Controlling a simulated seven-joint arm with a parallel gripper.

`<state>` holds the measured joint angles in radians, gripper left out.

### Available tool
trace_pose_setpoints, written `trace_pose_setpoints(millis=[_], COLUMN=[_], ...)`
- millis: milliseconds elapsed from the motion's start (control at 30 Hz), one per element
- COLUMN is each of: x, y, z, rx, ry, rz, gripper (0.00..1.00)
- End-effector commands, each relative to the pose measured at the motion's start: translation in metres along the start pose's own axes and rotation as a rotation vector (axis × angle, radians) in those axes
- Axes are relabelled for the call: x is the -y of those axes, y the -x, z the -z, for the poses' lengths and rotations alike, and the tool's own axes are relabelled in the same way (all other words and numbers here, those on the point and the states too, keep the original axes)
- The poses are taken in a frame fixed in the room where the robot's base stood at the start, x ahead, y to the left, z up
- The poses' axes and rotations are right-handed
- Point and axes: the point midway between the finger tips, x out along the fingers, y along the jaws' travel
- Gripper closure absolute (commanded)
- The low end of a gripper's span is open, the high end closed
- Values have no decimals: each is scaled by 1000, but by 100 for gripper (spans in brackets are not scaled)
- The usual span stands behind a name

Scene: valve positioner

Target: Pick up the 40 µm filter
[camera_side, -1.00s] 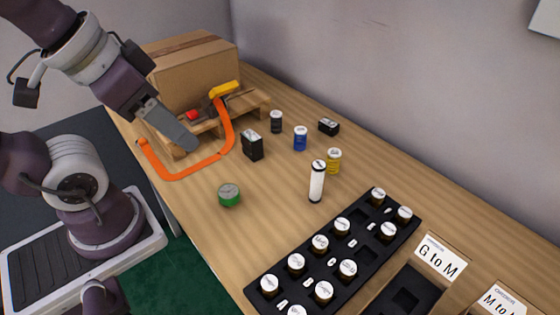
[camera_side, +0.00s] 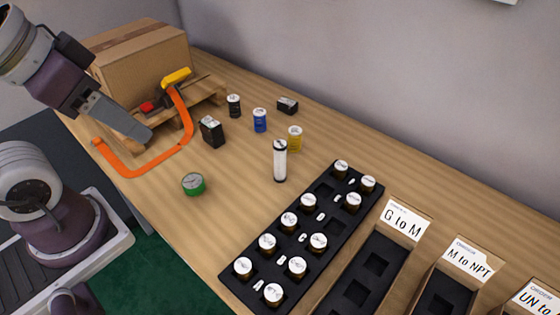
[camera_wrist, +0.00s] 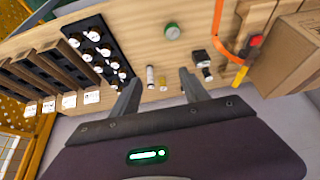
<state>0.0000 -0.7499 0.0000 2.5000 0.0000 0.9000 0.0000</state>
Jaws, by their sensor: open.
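No label reading 40 µm is legible, so I cannot tell which item is that filter. A white upright cylinder with a dark-rimmed top (camera_side: 280,162) stands on the table behind the black tray; it also shows in the wrist view (camera_wrist: 150,76). Small cylinders stand nearby: blue (camera_side: 260,120), yellow (camera_side: 294,138) and black (camera_side: 234,105). A low green round can (camera_side: 193,184) stands at the front. My gripper (camera_side: 143,134) is above the table's left part, apart from these items. In the wrist view its two fingers (camera_wrist: 157,90) are spread with nothing held between them.
A black tray (camera_side: 322,191) holds several white-topped jars. Labelled bins (camera_side: 405,222) stand at the right. A cardboard box (camera_side: 140,62), wooden pallet and orange-framed tool (camera_side: 140,172) are near my gripper. Black blocks (camera_side: 211,132) stand between. The table's front middle is clear.

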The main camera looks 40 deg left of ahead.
Motion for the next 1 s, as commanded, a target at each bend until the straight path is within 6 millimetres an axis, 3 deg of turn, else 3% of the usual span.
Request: trace_pose_setpoints(millis=[133,267,400,500,600,700,833,1000], x=[9,51,90,90,67,34,3,-14], y=[-7,-44,-120,-190,-254,-289,-294,-290], z=[12,75,151,178,171,144,112,99], rx=[-9,-63,-150,-221,-316,-431,-561,-627], ry=[-12,-129,-397,-594,-726,-764,-729,-698], rz=[38,196,257,140,-98,-378,-653,-777], gripper=[47,47,47,47,47,47,47,47])
